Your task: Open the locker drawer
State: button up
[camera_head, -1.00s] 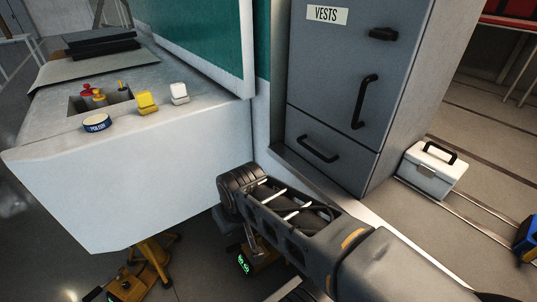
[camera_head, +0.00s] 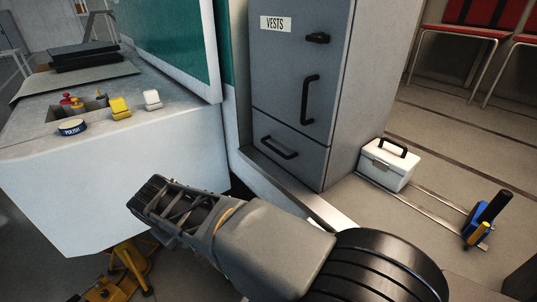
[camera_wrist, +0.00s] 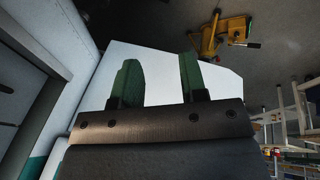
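The grey locker (camera_head: 300,75) with the VESTS label stands in the middle of the head view. Its low drawer (camera_head: 292,160) has a black bar handle (camera_head: 279,147) and looks closed flush with the front. The upper door above it has a vertical black handle (camera_head: 309,100) and looks shut. My arm reaches across the bottom of the head view, its end left of the drawer and apart from the handle; the fingertips are hard to make out there. In the wrist view my gripper (camera_wrist: 158,77) has its two green finger pads apart, with nothing between them.
A white bench (camera_head: 120,180) with a polish tin (camera_head: 72,127) and small bottles stands at left, close to my arm. A yellow jack (camera_head: 130,265) is below it.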

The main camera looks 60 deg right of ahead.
jog(key=w+d+r+m+g+h+b, duration=0.15)
jog(key=d+g+h, duration=0.35)
jog(key=d, duration=0.9)
jog(key=m+g+h+b, duration=0.2)
jog(key=h, duration=0.4)
send_near(275, 151)
jog(key=shift+h, duration=0.3)
jog(key=x, duration=0.6)
jog(key=p+x, duration=0.1)
jog(key=x, duration=0.2)
jog(key=shift+s+f, duration=0.15)
jog(key=shift+f, duration=0.15)
jog(key=shift+x, duration=0.8)
jog(key=shift+c, duration=0.3)
grip_shut()
